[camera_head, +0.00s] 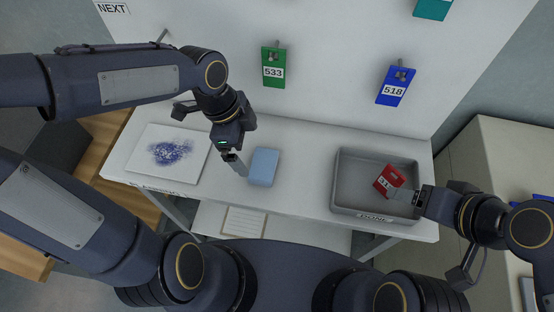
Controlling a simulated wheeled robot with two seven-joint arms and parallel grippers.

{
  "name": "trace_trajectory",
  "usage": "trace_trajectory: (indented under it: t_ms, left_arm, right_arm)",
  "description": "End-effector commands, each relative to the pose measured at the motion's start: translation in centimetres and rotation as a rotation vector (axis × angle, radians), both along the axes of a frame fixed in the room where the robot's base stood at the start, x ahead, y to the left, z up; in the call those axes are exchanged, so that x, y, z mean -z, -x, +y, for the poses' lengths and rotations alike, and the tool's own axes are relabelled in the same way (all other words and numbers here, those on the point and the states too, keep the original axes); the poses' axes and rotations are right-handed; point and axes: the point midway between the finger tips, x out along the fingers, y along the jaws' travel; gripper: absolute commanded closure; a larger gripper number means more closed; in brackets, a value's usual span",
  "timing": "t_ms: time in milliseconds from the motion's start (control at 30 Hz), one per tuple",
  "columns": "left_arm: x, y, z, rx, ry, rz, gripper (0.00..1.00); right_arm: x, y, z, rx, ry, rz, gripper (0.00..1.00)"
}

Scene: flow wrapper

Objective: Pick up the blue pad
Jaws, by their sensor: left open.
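The blue pad (264,167) lies flat on the white table (310,160), left of its middle. My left gripper (239,166) is open and points down just left of the pad, its fingers close to the pad's left edge. They hold nothing that I can see. My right gripper (402,196) reaches over the right side of the grey tray (345,180), its fingers at a red tag (387,180) numbered 311. Whether the fingers grip the tag or only touch it is unclear.
A white sheet with a blue scribble (168,153) lies left of the pad. A green tag 533 (273,68) and a blue tag 518 (396,85) hang on the white wall behind. The table between pad and tray is clear. A lined paper (244,222) lies lower, in front.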

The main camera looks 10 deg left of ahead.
Motion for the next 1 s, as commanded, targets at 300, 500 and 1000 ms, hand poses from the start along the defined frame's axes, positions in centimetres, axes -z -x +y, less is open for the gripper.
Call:
trace_trajectory:
  t_ms: [300,500,1000]
  left_arm:
    - [2.7,-0.3,-1.4,0.096,0.011,0.001,0.0]
    - [5.2,0.0,-2.1,0.096,0.013,0.003,0.0]
    - [8.0,0.0,-2.8,0.09,0.011,-0.003,0.01]
  right_arm:
    - [0.2,0.0,0.0,0.0,0.0,0.0,0.3]
    - [0.2,0.0,0.0,0.0,0.0,0.0,0.3]
    - [0.5,0.0,0.0,0.0,0.0,0.0,0.3]
